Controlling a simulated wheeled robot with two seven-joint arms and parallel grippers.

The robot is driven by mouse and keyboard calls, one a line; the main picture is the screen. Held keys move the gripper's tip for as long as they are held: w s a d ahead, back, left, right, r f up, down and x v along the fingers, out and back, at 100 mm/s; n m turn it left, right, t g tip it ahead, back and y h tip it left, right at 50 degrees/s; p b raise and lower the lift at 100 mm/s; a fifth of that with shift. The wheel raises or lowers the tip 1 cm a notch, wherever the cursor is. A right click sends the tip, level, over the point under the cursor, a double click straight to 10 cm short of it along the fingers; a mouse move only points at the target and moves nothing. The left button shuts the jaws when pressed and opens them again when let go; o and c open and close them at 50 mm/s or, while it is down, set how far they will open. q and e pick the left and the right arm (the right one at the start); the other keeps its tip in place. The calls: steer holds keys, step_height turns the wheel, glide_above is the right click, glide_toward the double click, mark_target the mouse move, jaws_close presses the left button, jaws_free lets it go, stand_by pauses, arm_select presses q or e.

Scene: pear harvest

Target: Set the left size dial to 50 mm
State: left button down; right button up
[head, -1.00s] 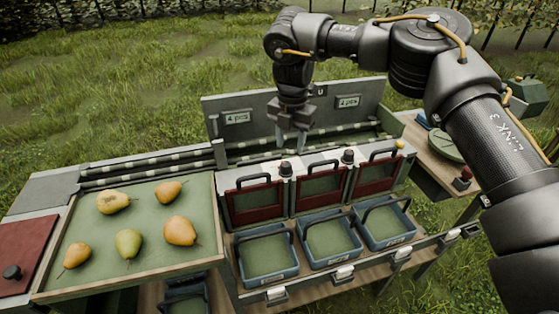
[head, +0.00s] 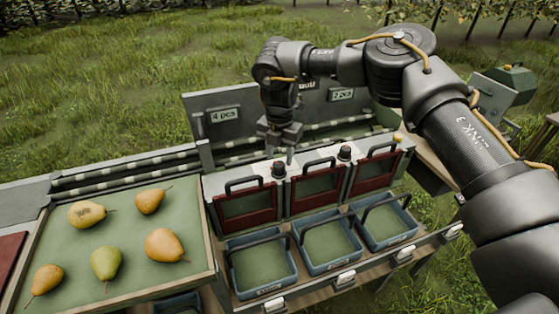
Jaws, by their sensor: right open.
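The left size dial (head: 278,170) is a small dark knob on the pale top of the sorting bench, above the left red gate. Its scale is too small to read. A second dark dial (head: 345,154) stands further right. My right gripper (head: 283,152) points down, open and empty, just above and behind the left dial. I cannot tell whether a fingertip touches it. My left gripper is out of view.
A green tray (head: 150,270) with several pears is at the left. Three red gates, the left one (head: 247,204) nearest, stand above blue crates, the left one (head: 262,292) in front. A grey back panel (head: 200,135) rises behind the gripper.

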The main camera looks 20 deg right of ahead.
mark_target(280, 163)
step_height(280, 163, down, 2)
steer(key=shift+s, duration=0.1)
steer(key=shift+f, duration=0.55)
steer(key=c, duration=0.7)
